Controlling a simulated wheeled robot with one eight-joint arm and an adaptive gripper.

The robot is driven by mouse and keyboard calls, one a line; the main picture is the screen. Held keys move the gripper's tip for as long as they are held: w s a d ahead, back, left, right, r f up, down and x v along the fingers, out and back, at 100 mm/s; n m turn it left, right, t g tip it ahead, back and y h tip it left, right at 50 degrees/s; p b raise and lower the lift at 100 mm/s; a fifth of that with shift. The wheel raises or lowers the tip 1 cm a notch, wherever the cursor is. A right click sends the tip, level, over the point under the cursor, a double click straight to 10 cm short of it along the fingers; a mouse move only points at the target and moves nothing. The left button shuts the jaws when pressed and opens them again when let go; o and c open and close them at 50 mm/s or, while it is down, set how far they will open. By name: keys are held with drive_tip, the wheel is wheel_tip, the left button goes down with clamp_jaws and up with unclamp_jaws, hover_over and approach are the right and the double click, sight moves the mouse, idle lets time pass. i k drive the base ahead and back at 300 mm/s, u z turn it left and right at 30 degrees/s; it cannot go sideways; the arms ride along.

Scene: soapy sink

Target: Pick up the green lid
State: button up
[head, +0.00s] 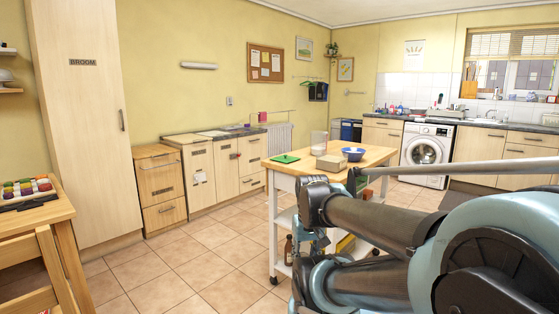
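The green lid (285,158) lies flat on the wooden top of the kitchen trolley (375,160), near its left end. It looks like a thin green flat piece with a small raised part on top. My arm is folded across the lower right of the head view, in front of the trolley's right part. I cannot make out my gripper's fingers in this view. The lid is clear of my arm in the picture, and nothing covers it.
A clear container (319,143), a brown box (330,162) and a blue bowl (353,154) stand right of the lid. A bottle (288,250) stands on the trolley's lower shelf. Tiled floor (205,255) is free left of the trolley. A wooden table (45,213) stands at far left.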

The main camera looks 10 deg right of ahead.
sight(285, 159)
drive_tip(key=z, duration=0.35)
drive_tip(key=i, duration=0.85)
drive_tip(key=z, duration=0.5)
